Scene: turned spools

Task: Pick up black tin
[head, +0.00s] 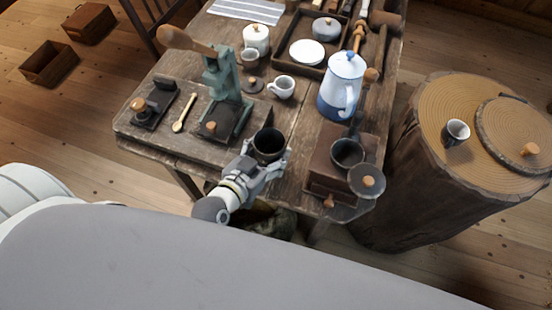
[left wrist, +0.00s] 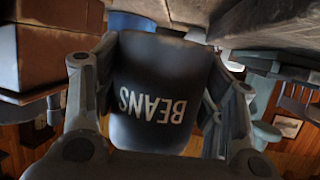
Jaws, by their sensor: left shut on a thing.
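The black tin (head: 268,142) is an open, dark cylinder near the table's front edge in the head view. In the left wrist view the black tin (left wrist: 150,95) fills the middle, with "BEANS" lettered on it upside down. My left gripper (head: 268,160) comes from below and is shut on the tin, one finger on each side of it; the fingers also show in the left wrist view (left wrist: 155,110). I cannot tell whether the tin touches the table. My right gripper is not in view.
A wooden grinder (head: 325,168) with a dark cup and a round lid (head: 367,181) stands close right. A green lever press (head: 224,90) stands left. A white cup (head: 282,87) and a blue and white pot (head: 342,85) stand behind. A stump (head: 425,165) is right of the wooden table (head: 300,115).

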